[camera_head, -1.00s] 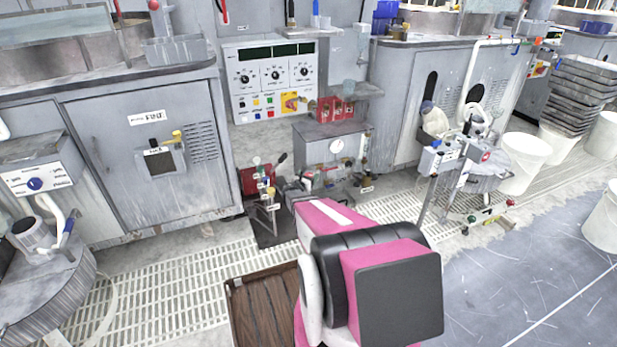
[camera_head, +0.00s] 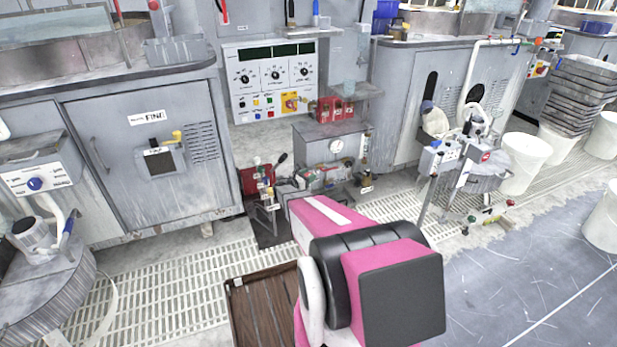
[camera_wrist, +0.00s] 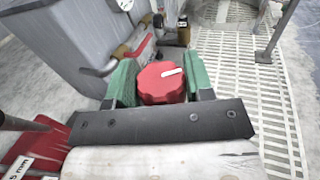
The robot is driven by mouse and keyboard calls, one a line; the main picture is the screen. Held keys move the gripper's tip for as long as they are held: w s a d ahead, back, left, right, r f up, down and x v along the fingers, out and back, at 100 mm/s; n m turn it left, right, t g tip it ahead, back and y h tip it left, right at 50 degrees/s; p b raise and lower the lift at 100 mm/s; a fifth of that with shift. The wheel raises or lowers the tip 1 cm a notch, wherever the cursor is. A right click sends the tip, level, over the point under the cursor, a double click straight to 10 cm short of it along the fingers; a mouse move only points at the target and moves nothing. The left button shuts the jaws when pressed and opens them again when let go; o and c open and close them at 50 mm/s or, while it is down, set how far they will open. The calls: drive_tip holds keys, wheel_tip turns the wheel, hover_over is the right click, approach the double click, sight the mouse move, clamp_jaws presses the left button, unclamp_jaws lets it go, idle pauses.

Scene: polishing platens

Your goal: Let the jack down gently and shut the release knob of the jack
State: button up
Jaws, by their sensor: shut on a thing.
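The release knob (camera_wrist: 160,83) is red and lobed with a white mark on its top, in the middle of the wrist view. My gripper (camera_wrist: 158,88) has green finger pads on either side of the knob and is shut on it. In the head view my gripper (camera_head: 287,192) is small, at the far end of my pink arm. The red jack (camera_head: 258,178) stands on a dark base at floor level, just left of my gripper, with a dark-tipped lever beside it. The knob is hard to make out in the head view.
A grey box with a round gauge (camera_head: 336,147) stands just behind my gripper. A red part with a millimetre label (camera_wrist: 30,145) is at the lower left of the wrist view. Pale floor grating (camera_head: 170,300) and a brown slatted mat (camera_head: 262,308) lie in front.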

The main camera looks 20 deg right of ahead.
drive_tip(key=m+g, duration=0.1)
drive_tip(key=g, duration=0.1)
drive_tip(key=m+g+h, duration=0.1)
drive_tip(key=m+g, duration=0.1)
drive_tip(key=g, duration=0.1)
drive_tip(key=shift+w+m+g, duration=0.2)
drive_tip(key=shift+m+g, duration=0.1)
drive_tip(key=shift+s+m+g, duration=0.1)
drive_tip(key=shift+m+g, duration=1.3)
drive_tip(key=shift+g, duration=1.1)
drive_tip(key=o, duration=0.9)
drive_tip(key=shift+a, duration=0.1)
drive_tip(key=v, duration=0.7)
drive_tip(key=shift+a, duration=0.2)
